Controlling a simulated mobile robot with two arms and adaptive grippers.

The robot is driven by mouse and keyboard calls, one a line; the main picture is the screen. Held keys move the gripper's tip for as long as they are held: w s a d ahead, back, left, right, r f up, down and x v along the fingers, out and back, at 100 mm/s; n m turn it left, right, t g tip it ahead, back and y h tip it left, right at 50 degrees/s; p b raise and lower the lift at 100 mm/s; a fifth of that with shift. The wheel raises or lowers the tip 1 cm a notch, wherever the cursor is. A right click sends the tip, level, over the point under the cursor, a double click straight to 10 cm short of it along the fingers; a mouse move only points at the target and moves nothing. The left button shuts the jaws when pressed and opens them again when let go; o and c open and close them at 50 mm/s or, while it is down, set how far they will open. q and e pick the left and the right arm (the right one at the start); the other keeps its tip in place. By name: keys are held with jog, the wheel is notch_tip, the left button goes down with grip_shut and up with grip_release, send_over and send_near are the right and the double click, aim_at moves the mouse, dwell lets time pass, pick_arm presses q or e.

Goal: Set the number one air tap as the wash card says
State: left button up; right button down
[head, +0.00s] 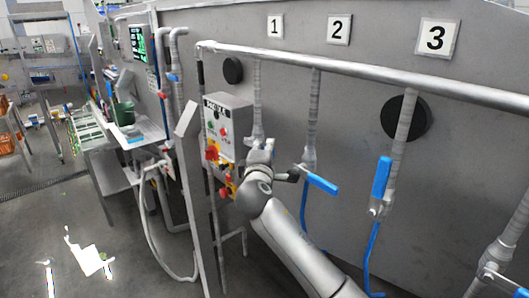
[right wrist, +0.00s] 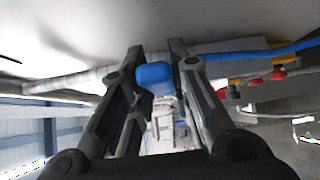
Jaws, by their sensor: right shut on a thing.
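The number one air tap hangs on the grey pipe (head: 257,95) below the plate marked 1 (head: 275,27). My right gripper (head: 262,146) is at the lower end of that pipe and covers the tap in the head view. In the right wrist view its two fingers (right wrist: 158,60) are shut on the tap's blue handle (right wrist: 153,77), whose end shows between them. The handle's full angle is hidden. No readable wash card shows. My left gripper is not in view.
Tap two's blue handle (head: 322,184) lies across its pipe, close right of my gripper. Tap three's blue handle (head: 381,178) points up along its pipe. A control box (head: 229,122) with red and yellow parts is close on the left.

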jog(key=r+n+g, duration=0.2)
jog(key=shift+w+a+r, duration=0.2)
jog(key=shift+r, duration=0.1)
jog(key=shift+w+a+r+n+g+h, duration=0.2)
jog(key=shift+r+n+g, duration=0.25)
jog(key=shift+g, duration=0.2)
jog(key=shift+w+a+r+n+g+h, duration=0.15)
jog(key=shift+r+n+g, duration=0.25)
jog(key=shift+g, duration=0.25)
jog(key=shift+d, duration=0.1)
jog(key=c, duration=1.3)
grip_release()
jog(key=v, duration=1.2)
